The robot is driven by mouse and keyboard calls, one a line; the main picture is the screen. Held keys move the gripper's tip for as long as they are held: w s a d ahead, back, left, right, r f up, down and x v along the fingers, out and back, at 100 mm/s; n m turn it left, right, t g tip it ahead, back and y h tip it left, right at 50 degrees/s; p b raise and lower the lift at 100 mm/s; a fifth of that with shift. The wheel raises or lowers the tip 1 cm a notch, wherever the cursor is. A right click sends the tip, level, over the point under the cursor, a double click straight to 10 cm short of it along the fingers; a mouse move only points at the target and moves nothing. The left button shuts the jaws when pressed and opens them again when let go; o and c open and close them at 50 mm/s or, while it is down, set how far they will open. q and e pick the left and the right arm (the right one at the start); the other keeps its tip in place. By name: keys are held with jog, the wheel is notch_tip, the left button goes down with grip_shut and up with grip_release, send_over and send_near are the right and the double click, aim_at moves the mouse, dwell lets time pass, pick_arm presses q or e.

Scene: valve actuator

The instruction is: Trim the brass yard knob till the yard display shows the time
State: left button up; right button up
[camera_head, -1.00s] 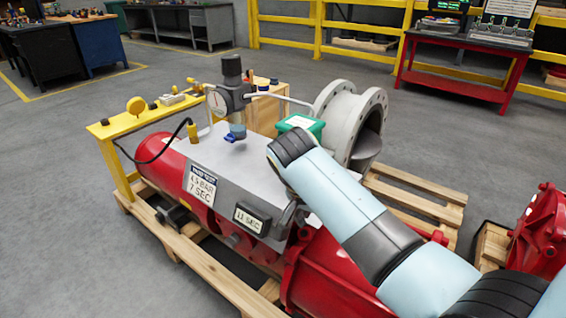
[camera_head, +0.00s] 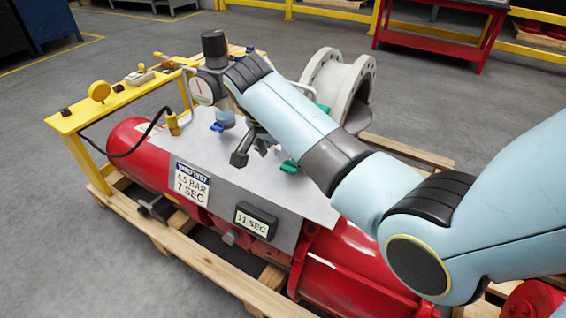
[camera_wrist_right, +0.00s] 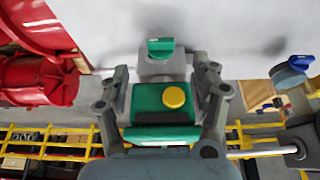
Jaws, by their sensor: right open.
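The display (camera_head: 256,220) on the front of the grey panel reads "11 SEC". A sign (camera_head: 192,184) left of it reads 4.5 BAR, 7 SEC. I cannot single out the brass yard knob with certainty. A small knob-like part (camera_head: 230,238) at the panel's lower edge looks grey. My right gripper (camera_head: 252,153) is open above the panel, behind and above the display. My left gripper is not in view.
A gauge (camera_head: 203,88) with a black cap and a blue handle (camera_head: 217,127) stand close left of the gripper. A yellow bench (camera_head: 75,118) lies left. A grey flanged pipe (camera_head: 335,85) stands behind. The red cylinder (camera_head: 128,140) rests on a wooden pallet (camera_head: 190,258).

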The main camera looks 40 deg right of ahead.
aim_at(287, 169)
jog(key=x, duration=0.4)
jog(key=b+x, duration=0.1)
jog(key=x, duration=0.1)
jog(key=shift+w+d+f, duration=0.15)
jog(key=shift+f, duration=0.05)
jog(key=shift+d+f, duration=0.2)
jog(key=shift+f, duration=0.25)
jog(key=c, duration=1.2)
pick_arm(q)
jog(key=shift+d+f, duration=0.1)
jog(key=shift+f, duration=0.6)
pick_arm(e)
jog(key=shift+o, duration=0.2)
